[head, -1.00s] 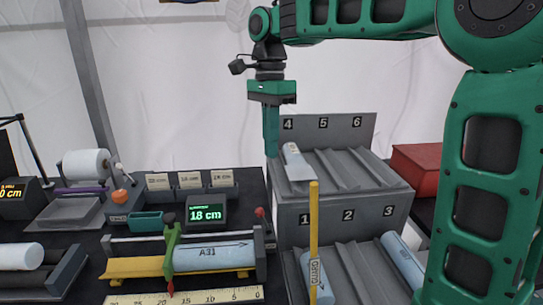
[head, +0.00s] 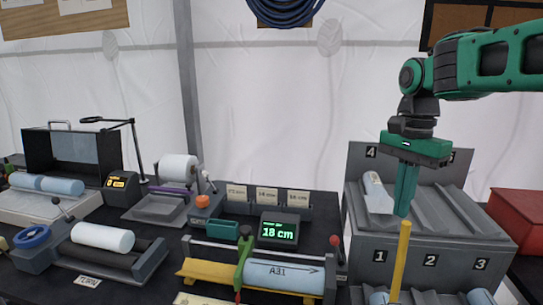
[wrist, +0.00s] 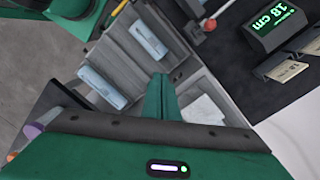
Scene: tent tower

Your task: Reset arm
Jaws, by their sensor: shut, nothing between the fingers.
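My gripper (head: 403,210) points down with its green fingers together and nothing between them. In the head view it hangs in front of the upper tier of the grey numbered rack (head: 455,240), just right of the pale blue roll (head: 377,192) in slot 4. I cannot tell the exact gap to the rack. In the wrist view the closed fingers (wrist: 160,80) point over the rack's slots. Pale blue rolls lie in the lower slots, one left of the fingers (wrist: 102,88) and one above them (wrist: 150,40).
A measuring bench holds the roll marked A31 (head: 282,275), and a display (head: 278,232) reads 18 cm. A yellow post (head: 400,262) stands before the rack. A red box (head: 515,215) is at right. A white roll (head: 102,237) lies on a dark cradle at left.

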